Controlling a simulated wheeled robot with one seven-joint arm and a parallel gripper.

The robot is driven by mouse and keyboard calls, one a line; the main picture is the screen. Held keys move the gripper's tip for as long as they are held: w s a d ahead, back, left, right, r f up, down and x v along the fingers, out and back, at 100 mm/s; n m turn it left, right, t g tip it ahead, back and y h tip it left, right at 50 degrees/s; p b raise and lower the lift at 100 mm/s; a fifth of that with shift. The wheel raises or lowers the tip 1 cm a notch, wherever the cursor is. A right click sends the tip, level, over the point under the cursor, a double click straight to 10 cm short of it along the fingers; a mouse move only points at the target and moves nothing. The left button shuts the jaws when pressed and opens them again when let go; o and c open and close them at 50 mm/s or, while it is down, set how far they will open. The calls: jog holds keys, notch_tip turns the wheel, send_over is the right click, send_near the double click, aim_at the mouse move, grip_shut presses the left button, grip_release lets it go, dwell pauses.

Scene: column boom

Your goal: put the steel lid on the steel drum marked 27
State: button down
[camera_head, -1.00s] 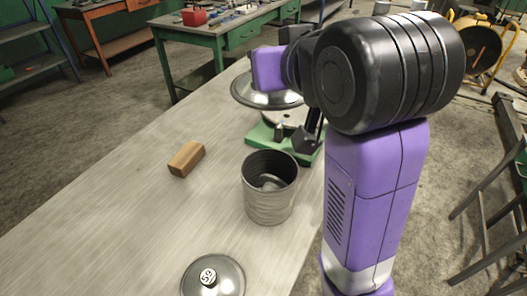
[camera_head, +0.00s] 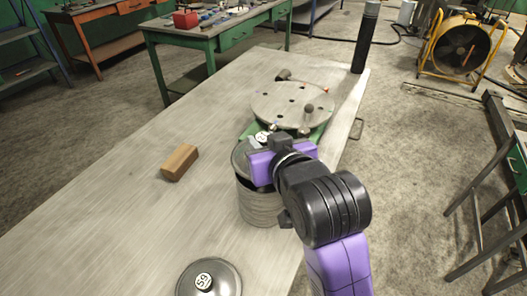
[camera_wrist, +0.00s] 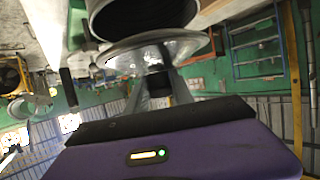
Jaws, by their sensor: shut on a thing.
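The steel lid (camera_head: 239,158) is held in my gripper (camera_wrist: 156,86), which is shut on its knob (camera_wrist: 155,66). In the wrist view the lid (camera_wrist: 155,47) lies near the dark open mouth of the steel drum (camera_wrist: 140,14), and a gap seems to show between them. In the head view the lid is over the drum (camera_head: 260,208), partly hidden by my gripper and wrist. The drum stands upright on the table; no 27 is readable on it. A white label on the held knob is too small to read.
Another lid (camera_head: 212,281), its knob label looking like 59, lies on the table (camera_head: 120,215) in front. A wooden block (camera_head: 180,162) lies left of the drum. Behind stands a round plate with holes (camera_head: 290,103) on a green base. A dark cylinder (camera_head: 366,38) stands at the far corner.

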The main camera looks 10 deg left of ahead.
jog(key=shift+f, duration=1.35)
jog(key=shift+f, duration=0.25)
jog(key=shift+f, duration=0.15)
jog(key=c, duration=1.1)
grip_release()
jog(key=shift+r, duration=0.5)
jog(key=v, duration=1.2)
jog(key=shift+f, duration=0.1)
